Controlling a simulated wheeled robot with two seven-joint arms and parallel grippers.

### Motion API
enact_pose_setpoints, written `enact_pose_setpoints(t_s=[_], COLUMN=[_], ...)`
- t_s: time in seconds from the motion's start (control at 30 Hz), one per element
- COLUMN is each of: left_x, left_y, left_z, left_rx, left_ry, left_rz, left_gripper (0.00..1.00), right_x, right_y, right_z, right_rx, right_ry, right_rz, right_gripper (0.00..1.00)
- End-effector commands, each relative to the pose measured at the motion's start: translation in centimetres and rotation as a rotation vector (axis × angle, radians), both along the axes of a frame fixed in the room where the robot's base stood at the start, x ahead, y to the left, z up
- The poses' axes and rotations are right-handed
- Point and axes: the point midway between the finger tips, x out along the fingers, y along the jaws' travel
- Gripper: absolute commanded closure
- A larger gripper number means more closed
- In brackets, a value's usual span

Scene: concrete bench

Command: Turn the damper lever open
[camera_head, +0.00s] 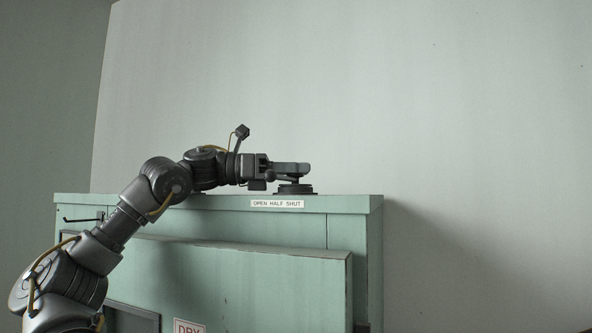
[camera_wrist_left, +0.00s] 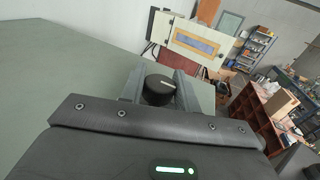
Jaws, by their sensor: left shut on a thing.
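The damper lever's dark round base (camera_head: 295,189) sits on top of the green cabinet (camera_head: 230,228), just behind a white label (camera_head: 277,203) reading OPEN HALF SHUT. My left gripper (camera_head: 291,169) reaches in level from the left over this base, and its fingers hide most of the lever. In the left wrist view, a black round knob (camera_wrist_left: 158,90) with a pale line on top sits between the two grey fingers of my left gripper (camera_wrist_left: 160,80), which is shut on it. I cannot tell which label word the lever points to. My right gripper is not in view.
The cabinet front has a raised panel (camera_head: 250,275) and a sign reading DRY (camera_head: 188,327). A plain wall stands behind, with free room above the cabinet. The wrist view shows a wall box (camera_wrist_left: 195,38), shelves (camera_wrist_left: 255,48) and a reddish-brown unit (camera_wrist_left: 265,120) farther off.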

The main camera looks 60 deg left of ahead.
Motion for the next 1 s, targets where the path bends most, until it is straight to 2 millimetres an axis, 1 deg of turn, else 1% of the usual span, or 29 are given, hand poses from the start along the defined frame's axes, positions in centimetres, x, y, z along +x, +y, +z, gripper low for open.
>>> enact_pose_setpoints(t_s=[0.07,0.1,0.23,0.5,0.63,0.77,1.0], left_x=[-0.1,-0.1,0.0,0.0,-0.8,-2.8,-7.0], left_y=[0.1,0.1,0.0,0.0,0.4,1.3,3.4], left_z=[0.2,0.2,0.2,0.1,-0.1,-0.3,-0.2], left_rx=[0.0,0.0,0.0,0.0,0.0,0.0,0.0], left_ry=[-0.005,-0.005,-0.005,-0.003,-0.003,-0.005,-0.005], left_rz=[0.003,0.003,0.003,0.002,0.003,0.005,0.005], left_gripper=[1.0,0.66,0.49,0.48,0.48,0.48,0.48], right_x=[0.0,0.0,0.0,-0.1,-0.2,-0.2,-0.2], right_y=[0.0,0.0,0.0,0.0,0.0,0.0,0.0], right_z=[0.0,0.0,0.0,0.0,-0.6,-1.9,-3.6], right_rx=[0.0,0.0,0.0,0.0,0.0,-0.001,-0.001], right_ry=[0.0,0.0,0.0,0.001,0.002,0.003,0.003], right_rz=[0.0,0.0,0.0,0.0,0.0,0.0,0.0], right_gripper=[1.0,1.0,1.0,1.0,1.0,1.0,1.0])
